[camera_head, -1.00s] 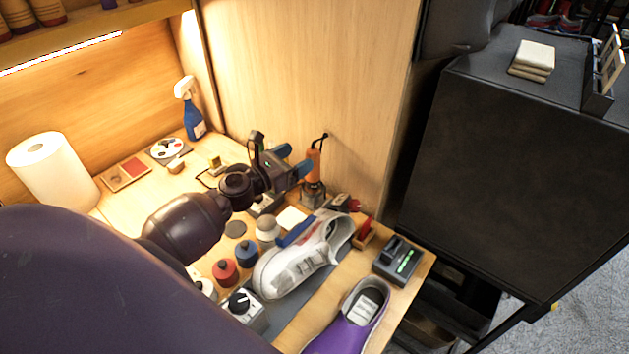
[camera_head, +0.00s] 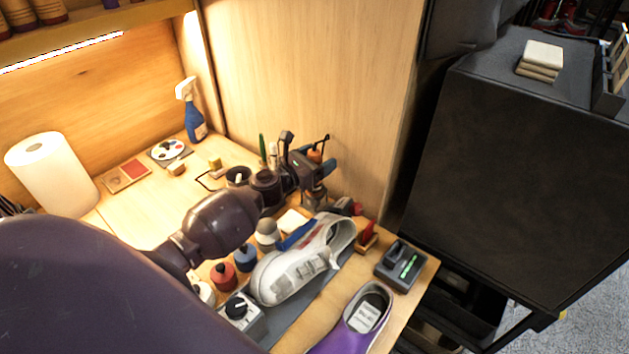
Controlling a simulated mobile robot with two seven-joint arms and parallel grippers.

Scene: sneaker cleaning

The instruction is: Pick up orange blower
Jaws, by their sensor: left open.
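The orange blower (camera_head: 315,155) stands upright near the back right of the wooden table, close to the wooden side panel. Its lower part is largely hidden behind my left gripper. My right gripper does not show.
A white sneaker (camera_head: 297,268) lies on a grey mat in front, and a purple shoe (camera_head: 362,318) is nearer the edge. Small red (camera_head: 223,274) and blue (camera_head: 246,257) bottles stand left of it. A black device (camera_head: 400,265) sits at the table's right edge.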

